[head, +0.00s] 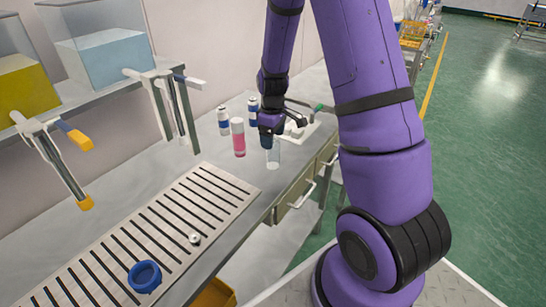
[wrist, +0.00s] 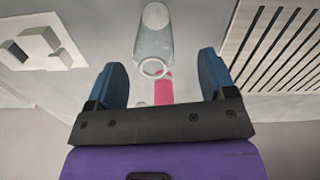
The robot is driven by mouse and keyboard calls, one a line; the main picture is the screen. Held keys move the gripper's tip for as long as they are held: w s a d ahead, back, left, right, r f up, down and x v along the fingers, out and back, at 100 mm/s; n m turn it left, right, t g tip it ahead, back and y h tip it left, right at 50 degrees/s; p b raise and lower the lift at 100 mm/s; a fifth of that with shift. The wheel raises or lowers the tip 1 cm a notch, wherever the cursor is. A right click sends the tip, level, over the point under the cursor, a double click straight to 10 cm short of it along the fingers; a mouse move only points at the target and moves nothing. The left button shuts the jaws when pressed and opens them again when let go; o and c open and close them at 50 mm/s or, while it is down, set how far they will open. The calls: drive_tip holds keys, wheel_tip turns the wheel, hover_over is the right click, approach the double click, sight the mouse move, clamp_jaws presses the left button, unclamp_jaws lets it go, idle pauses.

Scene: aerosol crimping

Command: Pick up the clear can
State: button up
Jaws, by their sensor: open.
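The clear can (head: 273,157) stands upright on the grey bench, near its front edge. It is a see-through cylinder with an open ring at the top. In the wrist view the clear can (wrist: 153,42) shows ahead of the fingers, its ring near the gap between them. My gripper (head: 268,135) is at the can's upper part in the head view and partly covers it. In the wrist view my gripper (wrist: 163,65) has its two blue fingers wide apart with nothing held. I cannot tell whether a finger touches the can.
A pink-filled can (head: 238,138) stands just left of the clear can. Two blue-and-white cans (head: 223,121) (head: 252,110) stand farther back. A slotted grate (head: 165,225) carries a blue ring (head: 145,277) and a small part (head: 194,239). A white fixture (wrist: 40,35) lies on the other side.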

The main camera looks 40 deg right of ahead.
sight(273, 153)
drive_tip(key=shift+d+f, duration=0.2)
drive_tip(key=shift+f, duration=1.15)
drive_tip(key=shift+d+f, duration=0.2)
drive_tip(key=shift+f, duration=1.15)
drive_tip(key=c, duration=1)
